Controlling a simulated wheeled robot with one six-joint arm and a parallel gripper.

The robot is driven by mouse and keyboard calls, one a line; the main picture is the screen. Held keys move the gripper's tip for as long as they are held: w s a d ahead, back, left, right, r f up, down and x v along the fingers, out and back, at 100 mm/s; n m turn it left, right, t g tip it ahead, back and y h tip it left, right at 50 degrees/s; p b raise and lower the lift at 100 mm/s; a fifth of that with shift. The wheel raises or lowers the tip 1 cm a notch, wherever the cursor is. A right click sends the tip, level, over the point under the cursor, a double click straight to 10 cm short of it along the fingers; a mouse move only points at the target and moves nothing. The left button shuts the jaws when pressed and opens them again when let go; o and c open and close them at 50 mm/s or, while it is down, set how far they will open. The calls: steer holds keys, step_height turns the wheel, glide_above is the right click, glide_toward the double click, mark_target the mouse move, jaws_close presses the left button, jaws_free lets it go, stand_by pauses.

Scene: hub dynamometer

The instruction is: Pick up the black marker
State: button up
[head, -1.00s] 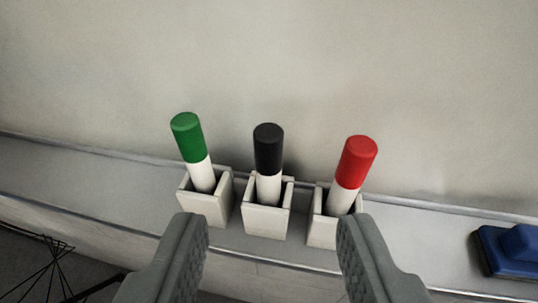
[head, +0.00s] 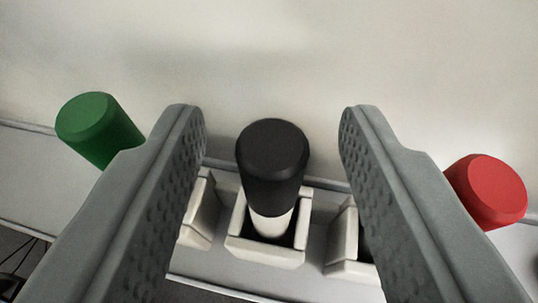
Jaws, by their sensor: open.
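The black marker (head: 271,165) stands upright, cap up, in a small white square holder (head: 264,252) in the middle of the head view. Its black cap and a short part of its white body show; the lower end is hidden in the holder. My gripper (head: 272,118) is open, with one grey finger on each side of the black marker. There is a clear gap between each finger and the cap, and neither touches it.
A green marker (head: 98,128) is outside the left finger and a red marker (head: 487,190) outside the right finger, both partly hidden. Their white holders are partly covered by the fingers. The holders sit on a grey ledge (head: 35,185) against a pale wall (head: 270,50).

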steer(key=shift+w+f, duration=0.2)
steer(key=shift+w, duration=0.35)
jaws_close()
